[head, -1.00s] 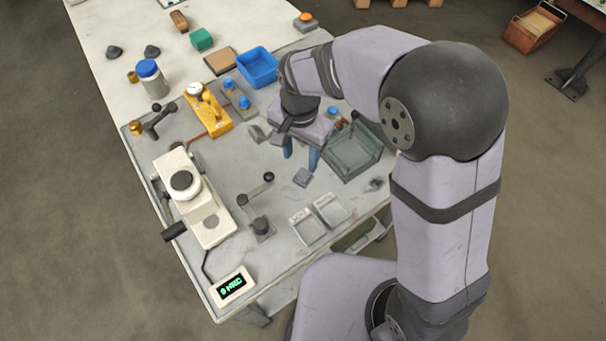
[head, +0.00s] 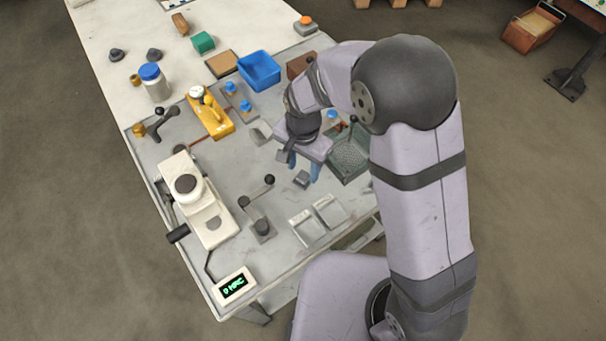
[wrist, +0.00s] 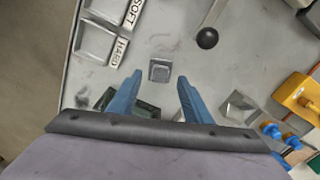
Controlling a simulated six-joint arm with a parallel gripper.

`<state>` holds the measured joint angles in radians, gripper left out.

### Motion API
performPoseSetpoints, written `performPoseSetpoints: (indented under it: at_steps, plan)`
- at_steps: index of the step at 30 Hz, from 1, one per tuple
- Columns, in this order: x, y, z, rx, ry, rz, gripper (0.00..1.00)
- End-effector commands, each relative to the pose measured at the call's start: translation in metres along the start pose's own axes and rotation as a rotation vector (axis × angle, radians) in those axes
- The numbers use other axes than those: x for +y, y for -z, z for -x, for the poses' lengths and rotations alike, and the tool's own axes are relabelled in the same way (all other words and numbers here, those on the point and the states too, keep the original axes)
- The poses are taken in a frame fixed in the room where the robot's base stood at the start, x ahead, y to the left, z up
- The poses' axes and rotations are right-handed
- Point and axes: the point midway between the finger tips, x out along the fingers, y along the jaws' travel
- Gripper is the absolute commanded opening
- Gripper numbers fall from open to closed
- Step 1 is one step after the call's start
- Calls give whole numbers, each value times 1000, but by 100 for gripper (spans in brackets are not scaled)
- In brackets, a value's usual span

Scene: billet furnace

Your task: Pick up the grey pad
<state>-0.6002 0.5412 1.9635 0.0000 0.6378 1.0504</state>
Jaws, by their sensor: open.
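The grey pad (head: 302,179) is a small square block lying on the grey bench top. In the wrist view the pad (wrist: 160,71) sits just beyond the fingertips, roughly midway between them. My gripper (head: 304,174) is pointing down with blue fingers close to the pad. In the wrist view my gripper (wrist: 160,78) has its two fingers spread apart with nothing between them. The exact height of the fingertips above the bench is hard to tell.
Two small trays, marked SOFT (wrist: 127,12) and HARD (wrist: 97,41), lie near the pad. A green mesh tray (head: 350,165) is right of my gripper. A black-knobbed lever (head: 262,225) stands front-left. A white tester (head: 205,210) and yellow device (head: 210,115) are farther left.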

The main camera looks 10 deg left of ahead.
Motion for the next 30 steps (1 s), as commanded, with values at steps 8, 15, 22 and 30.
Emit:
performPoseSetpoints:
  at_steps: [8,15,22,30]
  plan:
    - [0,0,-21,0,0,0,45]
    - [0,0,-22,1,1,0,45]
    - [0,0,-22,1,1,0,1]
    - [0,0,-22,1,2,0,0]
